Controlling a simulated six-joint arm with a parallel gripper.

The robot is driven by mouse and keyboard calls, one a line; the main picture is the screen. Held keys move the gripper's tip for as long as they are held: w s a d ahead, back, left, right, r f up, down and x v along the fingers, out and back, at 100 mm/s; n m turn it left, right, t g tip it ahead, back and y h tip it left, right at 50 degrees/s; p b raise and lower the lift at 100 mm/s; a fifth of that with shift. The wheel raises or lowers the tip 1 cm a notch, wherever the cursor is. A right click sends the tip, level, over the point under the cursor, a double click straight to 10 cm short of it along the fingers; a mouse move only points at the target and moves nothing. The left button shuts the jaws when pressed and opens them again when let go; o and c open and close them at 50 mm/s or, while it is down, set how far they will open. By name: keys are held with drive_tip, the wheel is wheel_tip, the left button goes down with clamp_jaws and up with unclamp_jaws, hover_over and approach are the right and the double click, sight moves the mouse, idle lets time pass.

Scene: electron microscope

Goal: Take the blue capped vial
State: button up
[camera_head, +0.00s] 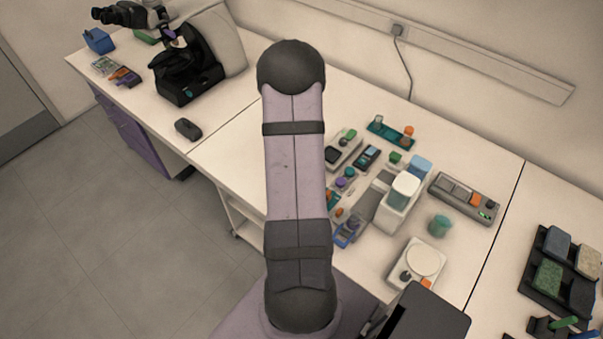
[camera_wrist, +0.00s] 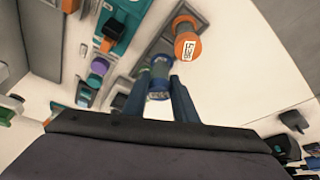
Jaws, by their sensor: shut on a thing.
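The blue capped vial (camera_wrist: 160,78) is in the wrist view, between the two fingers of my gripper (camera_wrist: 158,98). The gripper is shut on it. A pale label with dark marks shows near its lower end in the picture. I cannot tell whether the vial is clear of the surface behind it. In the head view my arm crosses the middle of the picture, and I cannot make out the gripper or the held vial there.
An orange capped piece with a label (camera_wrist: 187,46) stands close to the right of the vial. Teal and grey racks with coloured caps lie to the left. In the head view, a white device (camera_head: 398,203), a round-plate device (camera_head: 417,262) and a teal jar (camera_head: 439,225) stand on the bench.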

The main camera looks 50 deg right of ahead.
drive_tip(key=shift+r+p, duration=2.75)
drive_tip(key=shift+r, duration=0.75)
